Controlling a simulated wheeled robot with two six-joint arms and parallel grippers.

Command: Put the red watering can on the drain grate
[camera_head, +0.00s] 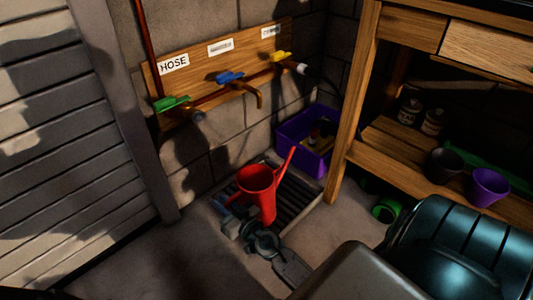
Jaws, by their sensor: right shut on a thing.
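The red watering can (257,184) is in the middle of the head view, its wide mouth up and its thin spout pointing up and right. It is in front of the dark slatted drain grate (301,207) set in the floor by the wall, and covers part of it. I cannot tell whether its base touches the grate. My right gripper (232,212) is shut on the watering can at its lower left side; the fingertips are partly hidden. My left gripper is not in view.
A purple crate (289,130) stands behind the grate against the wall. Taps with green, blue (230,77) and yellow handles stick out above. A wooden bench (344,125) stands at right, with pots on its lower shelf. A green pot (386,210) lies on the floor.

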